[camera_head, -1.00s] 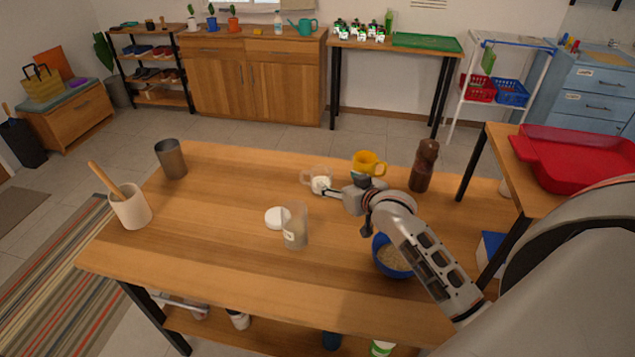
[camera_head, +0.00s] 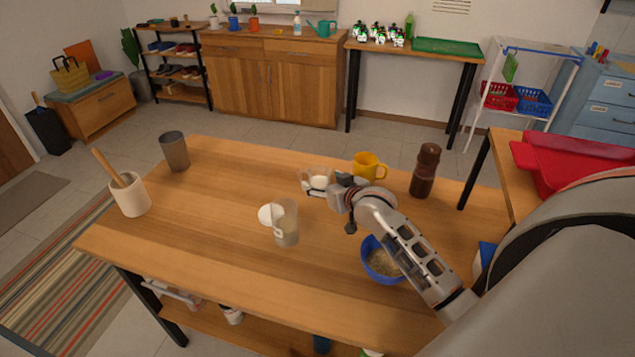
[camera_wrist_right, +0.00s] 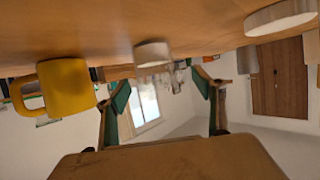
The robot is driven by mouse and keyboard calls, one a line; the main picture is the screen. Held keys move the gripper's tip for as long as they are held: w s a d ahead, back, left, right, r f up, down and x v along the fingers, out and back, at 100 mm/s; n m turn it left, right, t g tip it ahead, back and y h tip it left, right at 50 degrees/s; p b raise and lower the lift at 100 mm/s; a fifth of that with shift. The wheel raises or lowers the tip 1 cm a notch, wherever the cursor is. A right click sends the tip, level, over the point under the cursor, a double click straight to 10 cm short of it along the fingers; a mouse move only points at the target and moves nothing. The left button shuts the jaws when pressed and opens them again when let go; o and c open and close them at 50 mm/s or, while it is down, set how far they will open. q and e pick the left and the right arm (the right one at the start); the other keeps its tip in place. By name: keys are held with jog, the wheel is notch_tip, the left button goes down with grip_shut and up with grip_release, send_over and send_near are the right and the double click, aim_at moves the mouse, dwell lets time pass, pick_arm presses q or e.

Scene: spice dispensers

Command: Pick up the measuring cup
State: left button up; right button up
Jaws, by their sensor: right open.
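The measuring cup (camera_head: 318,177) looks like the small clear cup with white contents near the middle of the table. My right gripper (camera_head: 322,184) is open at this cup, its fingers around or just beside it. In the right wrist view, the image is turned over and the white contents (camera_wrist_right: 152,54) show close to the gap between the open fingers (camera_wrist_right: 162,84). The clear cup wall is hard to make out there. I cannot tell if the fingers touch it. My left gripper is not in view.
A yellow mug (camera_head: 366,166) stands just behind the gripper, with a brown grinder (camera_head: 425,170) to its right. A blue bowl (camera_head: 370,263) sits under my forearm. A clear jar (camera_head: 286,223) and white lid (camera_head: 267,214) are nearer the front. The table's left middle is clear.

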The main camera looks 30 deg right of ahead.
aim_at(315, 172)
jog(key=x, duration=0.3)
jog(key=shift+w+d+b, duration=0.3)
jog(key=shift+w+d, duration=0.05)
jog(key=shift+d, duration=0.05)
jog(key=shift+w+f, duration=0.15)
jog(key=shift+w, duration=0.35)
jog(key=c, duration=1.3)
jog(key=shift+c, duration=0.3)
jog(key=shift+r, duration=0.3)
